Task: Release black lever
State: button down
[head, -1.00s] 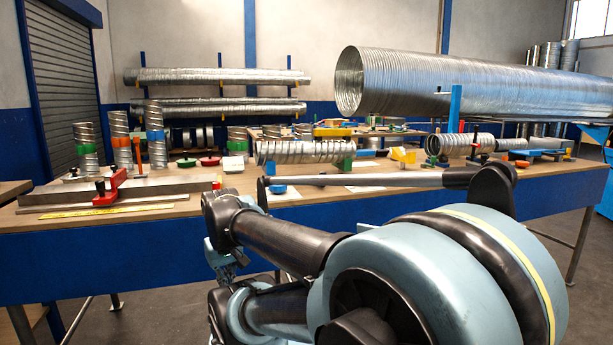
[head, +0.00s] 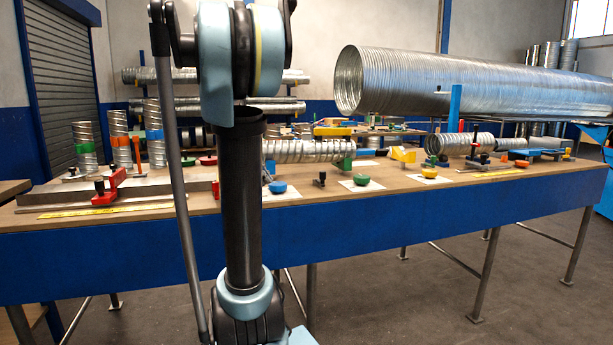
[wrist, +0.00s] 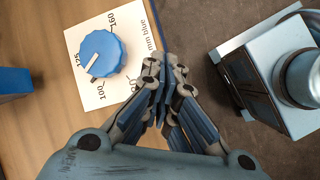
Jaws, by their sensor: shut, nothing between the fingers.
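My gripper (wrist: 165,88) shows in the wrist view with its fingers together and empty. It is above the table's front edge, beside a blue dial (wrist: 102,54) on a white card marked 100, 125 and 160. The same blue dial (head: 277,187) shows in the head view, where my arm hides the gripper. A small black lever-like part (head: 320,180) stands on the table to the right of the blue dial. Another black handle (head: 480,157) is farther right, by a spiral duct. I cannot tell which is the task's lever. No black lever shows in the wrist view.
Green (head: 361,179), yellow (head: 429,173) and orange (head: 521,163) dials stand along the front of the table (head: 400,196). A red clamp (head: 108,187) sits at left. A spiral duct (head: 315,151) lies behind. A large duct (head: 450,85) hangs at right.

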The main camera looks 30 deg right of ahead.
jog(key=w+d+r+n+g+h, duration=0.1)
jog(key=w+d+r+n+g, duration=0.1)
jog(key=w+d+r, duration=0.3)
jog(key=w+d+n, duration=0.1)
jog(key=w+d, duration=0.3)
jog(key=d, duration=0.1)
jog(key=shift+d+g+h, duration=0.3)
jog(key=shift+d+h, duration=0.05)
jog(key=shift+h, duration=0.05)
jog(key=shift+r, duration=0.1)
jog(key=x, duration=0.9)
jog(key=shift+d+f, duration=0.2)
jog(key=d, duration=0.1)
jog(key=s+d, duration=0.1)
jog(key=shift+s+d+f, duration=0.15)
jog(key=shift+s+d, duration=0.15)
jog(key=shift+d, duration=0.1)
jog(key=shift+s+d, duration=0.3)
jog(key=shift+d, duration=0.2)
jog(key=shift+a+n, duration=0.15)
jog(key=shift+n, duration=0.15)
